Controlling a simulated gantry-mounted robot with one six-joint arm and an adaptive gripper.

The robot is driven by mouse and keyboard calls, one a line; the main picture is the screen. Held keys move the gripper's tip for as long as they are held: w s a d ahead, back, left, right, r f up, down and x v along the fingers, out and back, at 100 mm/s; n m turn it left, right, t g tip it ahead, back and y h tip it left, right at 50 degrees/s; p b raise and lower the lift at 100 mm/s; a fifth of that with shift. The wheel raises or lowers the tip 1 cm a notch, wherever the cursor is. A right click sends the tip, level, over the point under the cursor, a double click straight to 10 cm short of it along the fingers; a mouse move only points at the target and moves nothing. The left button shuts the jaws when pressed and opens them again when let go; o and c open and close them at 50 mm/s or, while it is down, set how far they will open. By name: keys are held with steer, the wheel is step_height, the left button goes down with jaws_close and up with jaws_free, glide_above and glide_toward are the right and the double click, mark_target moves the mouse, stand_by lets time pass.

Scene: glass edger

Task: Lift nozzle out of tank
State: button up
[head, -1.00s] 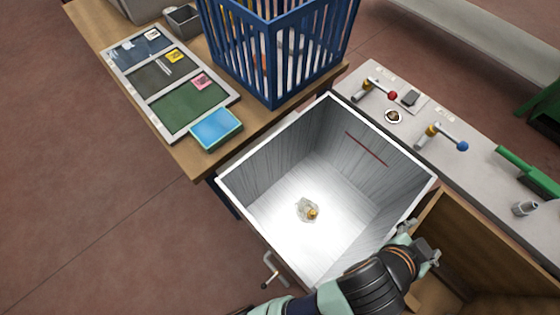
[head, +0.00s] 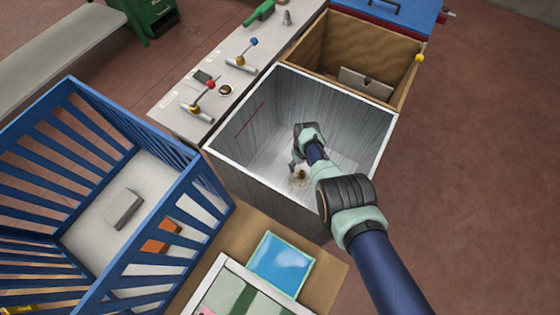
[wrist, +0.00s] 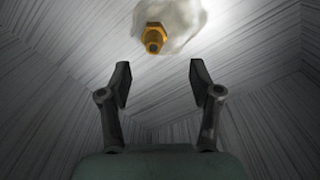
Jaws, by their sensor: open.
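The nozzle (head: 300,174) is a small brass piece at the bottom of the tank. In the wrist view the brass nozzle (wrist: 153,38) shows a hexagonal part and a dark opening, with a pale, cloudy lump (wrist: 185,20) around or behind it. The tank (head: 228,178) is a square, open-topped metal box with streaked grey walls. My gripper (head: 294,166) reaches down inside the tank, close to the nozzle. In the wrist view my gripper (wrist: 160,82) is open and empty, and the nozzle lies ahead of the gap between its fingertips, not between them.
A wooden bin (head: 322,48) adjoins the tank at the back. A grey counter with a red-knobbed valve (head: 200,98) and a blue-knobbed valve (head: 243,54) runs along its left. The tank walls surround my gripper.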

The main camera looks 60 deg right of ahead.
mark_target(301, 172)
steer(key=shift+s+d+f, duration=0.1)
steer(key=shift+d, duration=0.05)
steer(key=shift+d+f+b, duration=0.2)
steer(key=shift+f+b, duration=0.35)
steer(key=shift+b, duration=0.05)
steer(key=shift+d+f+b, duration=0.2)
steer(key=shift+f+b, duration=0.3)
steer(key=shift+b, duration=0.1)
steer(key=shift+s+a+f, duration=0.1)
steer(key=shift+f, duration=0.2)
steer(key=shift+a+r, duration=0.1)
step_height(301, 172, down, 5)
steer(key=b, duration=0.5)
steer(key=shift+s+f, duration=0.1)
steer(key=shift+f, duration=0.1)
steer(key=shift+r, duration=0.2)
jaws_close()
